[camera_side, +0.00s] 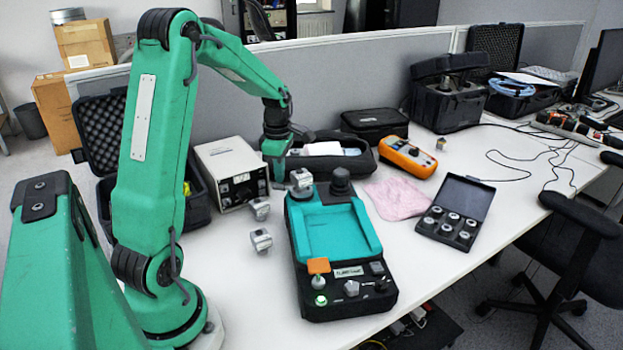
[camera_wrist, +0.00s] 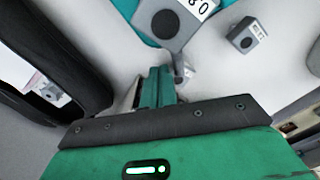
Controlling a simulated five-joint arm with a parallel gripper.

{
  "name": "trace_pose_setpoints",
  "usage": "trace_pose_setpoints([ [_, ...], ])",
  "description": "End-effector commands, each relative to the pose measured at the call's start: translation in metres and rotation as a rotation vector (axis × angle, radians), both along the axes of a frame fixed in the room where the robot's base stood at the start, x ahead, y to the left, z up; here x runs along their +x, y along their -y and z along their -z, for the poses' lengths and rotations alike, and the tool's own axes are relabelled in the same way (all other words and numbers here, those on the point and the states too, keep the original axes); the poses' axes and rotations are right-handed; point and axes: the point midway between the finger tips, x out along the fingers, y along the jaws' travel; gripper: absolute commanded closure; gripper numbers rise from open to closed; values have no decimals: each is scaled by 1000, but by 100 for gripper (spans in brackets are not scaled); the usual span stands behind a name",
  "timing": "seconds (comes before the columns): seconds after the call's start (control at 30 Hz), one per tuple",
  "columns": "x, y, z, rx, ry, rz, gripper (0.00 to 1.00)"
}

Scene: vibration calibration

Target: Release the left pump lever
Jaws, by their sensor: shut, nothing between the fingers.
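A black and teal calibrator unit (camera_side: 340,232) lies on the white table in the side view. An orange square piece (camera_side: 318,266) stands at its near left corner, above a green-lit button (camera_side: 320,300). A grey block-shaped sensor (camera_side: 301,178) sits at its far left corner, with a black round knob (camera_side: 341,180) to its right. I cannot tell which part is the left pump lever. My gripper (camera_side: 278,180) points down just left of the grey sensor, shut and empty. In the wrist view its fingers (camera_wrist: 158,75) are together below the large grey sensor (camera_wrist: 168,22), apart from it.
Two loose grey sensors (camera_side: 260,208) (camera_side: 261,240) lie left of the unit. A white instrument box (camera_side: 231,173) stands left of my gripper, and a black case (camera_side: 335,158) lies behind. A pink cloth (camera_side: 396,197) and an open sensor case (camera_side: 455,212) are at right.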

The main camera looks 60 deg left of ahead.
Motion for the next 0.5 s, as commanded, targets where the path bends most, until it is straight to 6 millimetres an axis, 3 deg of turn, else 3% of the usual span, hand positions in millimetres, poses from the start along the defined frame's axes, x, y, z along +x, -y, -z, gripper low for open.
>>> trace_pose_setpoints([
  [0.5,1,0,-36,1,3,3,100],
])
